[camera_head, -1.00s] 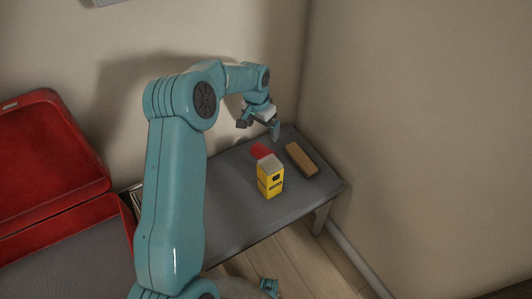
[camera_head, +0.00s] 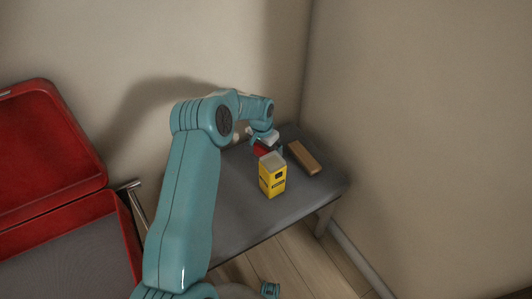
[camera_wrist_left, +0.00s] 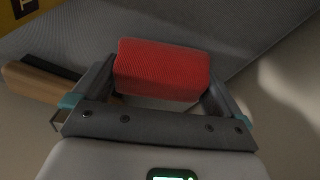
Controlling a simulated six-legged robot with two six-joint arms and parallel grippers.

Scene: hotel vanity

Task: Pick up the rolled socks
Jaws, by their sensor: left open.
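The rolled socks are a red ribbed roll (camera_wrist_left: 162,70) lying on the grey bench in the left wrist view. In the head view only a small red part (camera_head: 261,150) shows, behind the yellow box and below my gripper. My left gripper (camera_head: 266,142) is down at the socks. In the left wrist view its two fingers stand open at either end of the roll, with the socks between them. Whether the fingers touch the roll cannot be told.
A yellow box (camera_head: 272,178) stands upright just in front of the socks. A wooden brush (camera_head: 304,158) lies to their right. The grey bench (camera_head: 235,215) is bare towards its front. Walls close in behind and at right. An open red suitcase (camera_head: 85,225) is at left.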

